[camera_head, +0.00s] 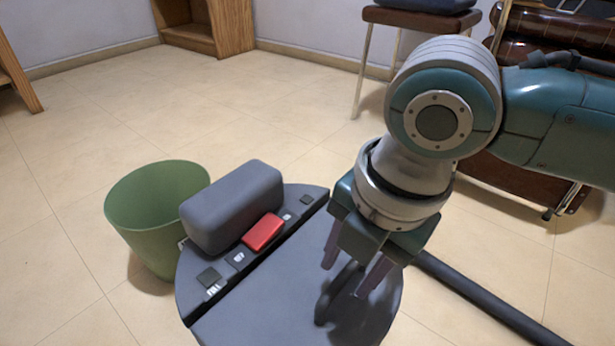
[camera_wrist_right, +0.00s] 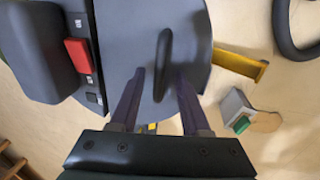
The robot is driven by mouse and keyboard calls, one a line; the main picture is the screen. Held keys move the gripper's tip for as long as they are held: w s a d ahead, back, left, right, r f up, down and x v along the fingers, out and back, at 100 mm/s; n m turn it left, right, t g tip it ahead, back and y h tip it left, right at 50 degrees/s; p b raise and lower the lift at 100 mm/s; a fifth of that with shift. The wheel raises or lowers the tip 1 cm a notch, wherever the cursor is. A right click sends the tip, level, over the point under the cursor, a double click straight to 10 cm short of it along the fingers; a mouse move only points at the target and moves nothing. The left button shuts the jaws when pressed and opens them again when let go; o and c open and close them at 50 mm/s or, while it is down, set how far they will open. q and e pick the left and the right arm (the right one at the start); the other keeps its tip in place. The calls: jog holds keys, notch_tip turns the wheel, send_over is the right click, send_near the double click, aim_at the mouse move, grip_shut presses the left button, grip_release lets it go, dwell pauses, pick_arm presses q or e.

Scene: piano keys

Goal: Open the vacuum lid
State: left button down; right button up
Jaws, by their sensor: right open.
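The vacuum stands on the floor in front of me, with a flat grey lid (camera_head: 250,305) on its near part. A dark raised handle (camera_head: 336,292) sits on the lid. Behind the lid edge are a red button (camera_head: 262,232) and a rounded grey block (camera_head: 232,207). My right gripper (camera_head: 350,272) is open and points down over the handle. In the right wrist view the handle (camera_wrist_right: 164,62) lies in line with the gap between the fingers (camera_wrist_right: 161,78). Whether the fingertips reach around it is unclear. The lid looks closed. My left gripper is out of view.
A green bin (camera_head: 150,222) stands close to the vacuum's left side. A dark tube (camera_head: 490,300) lies on the floor at the right. A chair (camera_head: 420,20) and brown furniture are at the back right. A wooden shelf (camera_head: 205,25) is at the far wall. Open tiled floor lies at left.

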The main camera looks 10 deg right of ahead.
jog(key=shift+c, duration=0.4)
grip_shut()
dwell(0.9)
